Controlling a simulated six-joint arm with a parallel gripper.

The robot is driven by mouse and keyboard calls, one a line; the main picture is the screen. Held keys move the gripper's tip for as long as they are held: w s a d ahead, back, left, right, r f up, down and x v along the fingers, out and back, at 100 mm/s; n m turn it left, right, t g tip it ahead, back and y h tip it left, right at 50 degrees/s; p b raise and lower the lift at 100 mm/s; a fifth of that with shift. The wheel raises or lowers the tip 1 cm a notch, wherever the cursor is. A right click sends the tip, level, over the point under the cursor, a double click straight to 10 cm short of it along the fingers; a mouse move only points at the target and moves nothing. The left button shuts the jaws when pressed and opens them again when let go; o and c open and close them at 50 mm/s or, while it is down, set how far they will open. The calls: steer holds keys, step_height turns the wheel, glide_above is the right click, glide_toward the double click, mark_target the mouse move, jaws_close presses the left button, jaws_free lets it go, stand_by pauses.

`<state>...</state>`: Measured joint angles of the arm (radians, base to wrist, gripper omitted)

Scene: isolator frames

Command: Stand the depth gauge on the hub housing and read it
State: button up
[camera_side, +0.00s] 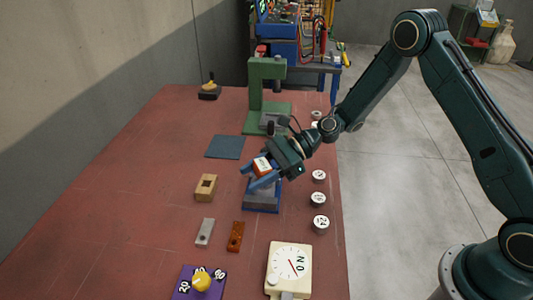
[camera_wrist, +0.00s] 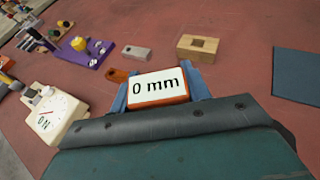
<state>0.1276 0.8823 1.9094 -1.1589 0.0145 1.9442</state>
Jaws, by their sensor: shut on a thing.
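The depth gauge (camera_side: 262,166) is a small orange box with a white face. Its face reads "0 mm" in the wrist view (camera_wrist: 158,88). My gripper (camera_side: 263,176) is shut on it, with a blue finger on each side. In the side view the gauge appears above or just in front of a blue stand with a grey top (camera_side: 262,202); contact cannot be told. A tan block with a dark square recess (camera_side: 206,188) stands to the left, and also shows in the wrist view (camera_wrist: 197,48). I cannot tell which piece is the hub housing.
A grey bar (camera_side: 204,233), a rust-coloured bar (camera_side: 235,237), a cream dial box (camera_side: 289,268) and a purple plate with a yellow knob (camera_side: 201,282) lie nearer. A green press (camera_side: 255,95) stands behind. Several round weights (camera_side: 319,199) line the right edge.

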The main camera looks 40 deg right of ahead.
steer(key=shift+f, duration=0.4)
steer(key=o, duration=1.1)
steer(key=shift+o, duration=0.2)
steer(key=v, duration=1.4)
steer(key=shift+a+r, duration=0.15)
